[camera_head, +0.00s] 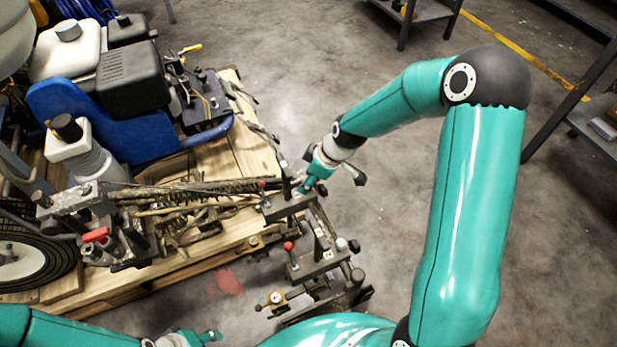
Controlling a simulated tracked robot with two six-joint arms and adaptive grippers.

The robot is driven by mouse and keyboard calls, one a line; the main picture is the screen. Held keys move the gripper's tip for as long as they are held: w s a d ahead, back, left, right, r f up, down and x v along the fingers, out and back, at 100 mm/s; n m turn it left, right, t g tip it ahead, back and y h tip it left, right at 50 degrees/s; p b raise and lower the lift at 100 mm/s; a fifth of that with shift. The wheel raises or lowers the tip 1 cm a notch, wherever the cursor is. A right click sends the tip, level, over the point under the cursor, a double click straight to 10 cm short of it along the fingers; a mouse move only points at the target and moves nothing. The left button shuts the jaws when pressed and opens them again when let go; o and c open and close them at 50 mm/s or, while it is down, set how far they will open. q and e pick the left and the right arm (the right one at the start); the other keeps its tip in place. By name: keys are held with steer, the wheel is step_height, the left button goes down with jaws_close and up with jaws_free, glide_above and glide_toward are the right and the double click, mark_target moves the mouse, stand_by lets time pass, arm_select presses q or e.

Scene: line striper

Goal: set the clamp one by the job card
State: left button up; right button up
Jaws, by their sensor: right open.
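The line striper (105,125) stands on a wooden pallet, with a grey metal bar assembly at the pallet's right edge. The assembly carries clamp-like blocks: an upper block (290,207) and a lower block with a red knob (318,264). I cannot tell which one is clamp one, and I make out no job card. My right gripper (306,186) is open, pointing down at the upper block; whether it touches is unclear. My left gripper (208,337) shows only partly at the bottom edge, away from the blocks, and its jaws are too small to read.
A brass-coloured gauge or fitting (276,298) sticks out low on the assembly. Hoses and a spring (190,195) run across the pallet (250,150). Metal shelving (420,12) stands at the back, and more is at the right edge. The concrete floor between is clear.

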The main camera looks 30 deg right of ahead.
steer(key=v, duration=1.2)
steer(key=shift+f, duration=0.1)
